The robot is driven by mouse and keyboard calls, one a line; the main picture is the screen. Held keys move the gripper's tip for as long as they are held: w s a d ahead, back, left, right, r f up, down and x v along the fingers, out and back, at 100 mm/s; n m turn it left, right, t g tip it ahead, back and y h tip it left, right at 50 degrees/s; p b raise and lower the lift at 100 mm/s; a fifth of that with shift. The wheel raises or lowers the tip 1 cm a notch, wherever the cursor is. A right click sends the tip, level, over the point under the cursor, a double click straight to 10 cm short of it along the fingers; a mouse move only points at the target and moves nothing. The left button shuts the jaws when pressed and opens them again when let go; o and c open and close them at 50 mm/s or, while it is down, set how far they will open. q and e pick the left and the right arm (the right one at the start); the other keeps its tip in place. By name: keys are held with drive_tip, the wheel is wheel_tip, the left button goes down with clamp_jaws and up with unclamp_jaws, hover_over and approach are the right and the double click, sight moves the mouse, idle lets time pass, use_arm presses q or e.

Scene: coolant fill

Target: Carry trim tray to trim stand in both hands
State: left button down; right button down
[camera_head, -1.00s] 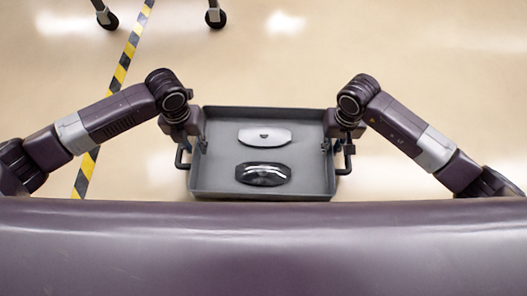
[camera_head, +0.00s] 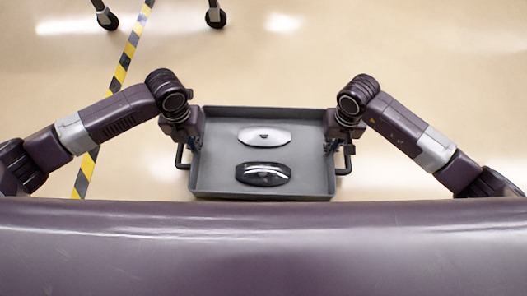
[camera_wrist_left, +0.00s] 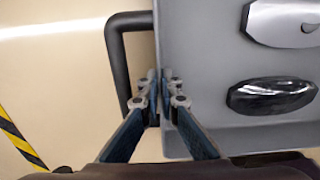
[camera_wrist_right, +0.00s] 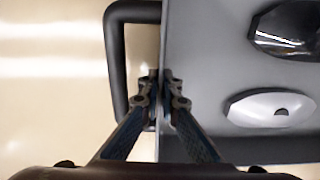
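The trim tray (camera_head: 312,185) is grey, shallow and rectangular, with a black handle on each side. It is in front of me over the floor. A silver oval piece (camera_head: 264,136) and a glossy black oval piece (camera_head: 263,174) lie in it. My left gripper (camera_wrist_left: 161,82) is shut on the tray's left side wall, one finger inside and one outside, beside the left handle (camera_wrist_left: 121,70). My right gripper (camera_wrist_right: 161,80) is shut the same way on the right wall, beside the right handle (camera_wrist_right: 117,60). The trim stand cannot be identified in these views.
Two legs on black casters, the left (camera_head: 108,19) and the right (camera_head: 215,17), show at the top left; what they carry is out of view. A yellow and black floor stripe (camera_head: 119,75) runs left of the tray. The floor right of the tray looks clear.

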use_arm(q)
drive_tip(key=shift+w+r, duration=0.1)
drive_tip(key=shift+r, duration=0.05)
use_arm(e)
drive_tip(key=shift+w+r, duration=0.1)
drive_tip(key=shift+r, duration=0.1)
use_arm(q)
drive_tip(key=shift+r+p, duration=0.2)
drive_tip(key=shift+p, duration=0.1)
use_arm(e)
drive_tip(key=shift+r, duration=0.1)
